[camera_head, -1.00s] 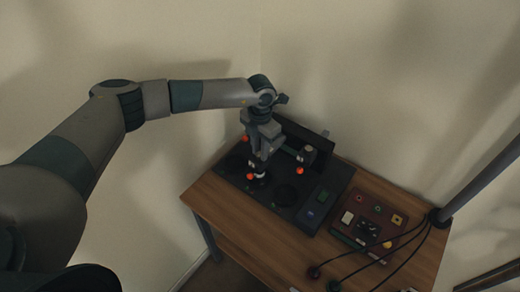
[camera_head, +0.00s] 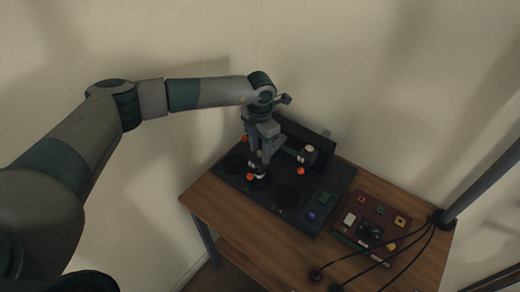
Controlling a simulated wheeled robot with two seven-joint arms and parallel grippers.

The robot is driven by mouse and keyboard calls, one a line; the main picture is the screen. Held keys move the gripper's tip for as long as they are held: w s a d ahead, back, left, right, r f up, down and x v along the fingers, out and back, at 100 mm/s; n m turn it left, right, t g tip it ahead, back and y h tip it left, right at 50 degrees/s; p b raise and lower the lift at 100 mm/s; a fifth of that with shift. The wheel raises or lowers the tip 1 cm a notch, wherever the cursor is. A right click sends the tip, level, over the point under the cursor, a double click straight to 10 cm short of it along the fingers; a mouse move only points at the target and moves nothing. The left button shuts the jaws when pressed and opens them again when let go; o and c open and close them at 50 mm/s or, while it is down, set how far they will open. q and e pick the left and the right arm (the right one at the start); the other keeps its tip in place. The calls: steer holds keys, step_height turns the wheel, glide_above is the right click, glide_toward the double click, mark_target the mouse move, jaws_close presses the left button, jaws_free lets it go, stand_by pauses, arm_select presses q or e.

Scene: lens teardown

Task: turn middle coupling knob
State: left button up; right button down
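A dark lens station (camera_head: 322,217) sits on the wooden table, with round wells and small knobs with orange-red parts on it. The middle coupling knob (camera_head: 259,181) is a small dark piece with an orange-red mark, directly under my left gripper (camera_head: 258,168). The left gripper points down, its fingers at the knob's top. It hides part of the knob, and whether the fingers grip it is too small to tell. Another knob (camera_head: 308,152) with a pale top stands to the right, and an orange-red spot (camera_head: 244,138) shows at the left. My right gripper is not in view.
A dark red board (camera_head: 379,213) with small coloured parts lies on the table (camera_head: 408,262) to the right of the station. Black cables (camera_head: 410,243) cross the table's right side to a grey pole (camera_head: 480,183). A dark upright panel (camera_head: 300,137) stands behind the station.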

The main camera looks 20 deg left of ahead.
mark_target(260, 153)
arm_select(q)
steer(key=shift+r, duration=0.1)
steer(key=shift+r+b, duration=0.35)
steer(key=shift+r, duration=0.15)
step_height(260, 153, up, 16)
steer(key=b, duration=0.6)
steer(key=shift+r, duration=0.1)
